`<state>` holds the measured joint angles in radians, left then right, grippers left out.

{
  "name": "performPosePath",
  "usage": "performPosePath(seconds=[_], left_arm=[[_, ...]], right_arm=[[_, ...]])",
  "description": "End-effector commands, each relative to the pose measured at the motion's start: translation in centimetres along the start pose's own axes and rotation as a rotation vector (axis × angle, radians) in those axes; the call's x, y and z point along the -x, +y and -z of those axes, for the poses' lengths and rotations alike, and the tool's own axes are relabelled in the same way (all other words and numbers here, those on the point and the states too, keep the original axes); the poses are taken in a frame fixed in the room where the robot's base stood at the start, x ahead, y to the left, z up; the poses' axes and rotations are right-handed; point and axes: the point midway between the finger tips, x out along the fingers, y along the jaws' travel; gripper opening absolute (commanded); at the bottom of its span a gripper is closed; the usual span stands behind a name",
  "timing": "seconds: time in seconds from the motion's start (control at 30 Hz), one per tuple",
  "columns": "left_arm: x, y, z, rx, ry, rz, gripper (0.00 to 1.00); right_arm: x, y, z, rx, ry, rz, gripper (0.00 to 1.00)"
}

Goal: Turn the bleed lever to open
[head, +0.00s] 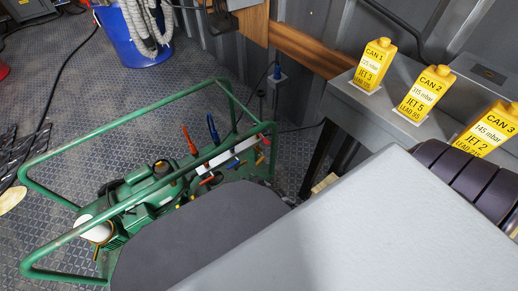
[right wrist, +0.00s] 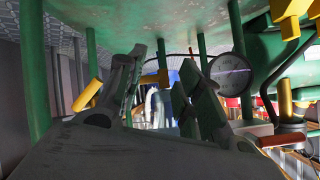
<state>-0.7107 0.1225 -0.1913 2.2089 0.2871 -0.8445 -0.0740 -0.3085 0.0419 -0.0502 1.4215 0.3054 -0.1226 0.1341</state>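The green tubular-framed machine (head: 150,190) stands on the floor in the head view, with a red-orange handle (head: 189,140), a blue handle (head: 213,128) and small yellow levers on it. In the right wrist view, my right gripper (right wrist: 160,82) is open among the green posts. A yellow lever (right wrist: 153,79) shows between its fingers, apparently beyond them; I cannot tell whether they touch it. Another yellow handle (right wrist: 88,94) is left of the fingers. Which lever is the bleed lever is unclear. In the head view my own arm hides the right gripper. My left gripper is not in view.
A round gauge (right wrist: 230,75) is close right of the fingers, with yellow levers (right wrist: 285,98) and a dark hose beyond. Green posts (right wrist: 35,70) crowd the left. Yellow cans (head: 374,66) stand on a grey bench at right. A blue bucket (head: 130,36) stands behind.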

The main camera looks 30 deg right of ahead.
Motion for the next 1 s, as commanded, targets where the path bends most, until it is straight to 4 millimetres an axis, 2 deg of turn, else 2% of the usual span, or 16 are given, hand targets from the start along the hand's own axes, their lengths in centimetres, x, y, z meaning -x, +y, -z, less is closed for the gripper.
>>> performPosePath(seconds=[0.2,0.47,0.7,1.0], left_arm=[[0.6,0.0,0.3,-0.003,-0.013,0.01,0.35],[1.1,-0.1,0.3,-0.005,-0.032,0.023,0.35],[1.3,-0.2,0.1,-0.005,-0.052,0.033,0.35],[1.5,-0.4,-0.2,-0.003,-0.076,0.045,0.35]], right_arm=[[-0.6,2.9,-0.8,-0.088,0.104,-0.036,0.35],[0.0,5.6,-1.7,-0.192,0.24,-0.049,0.35],[1.6,7.3,-2.1,-0.287,0.374,-0.03,0.35],[4.4,8.3,-1.6,-0.405,0.552,0.043,0.35]])
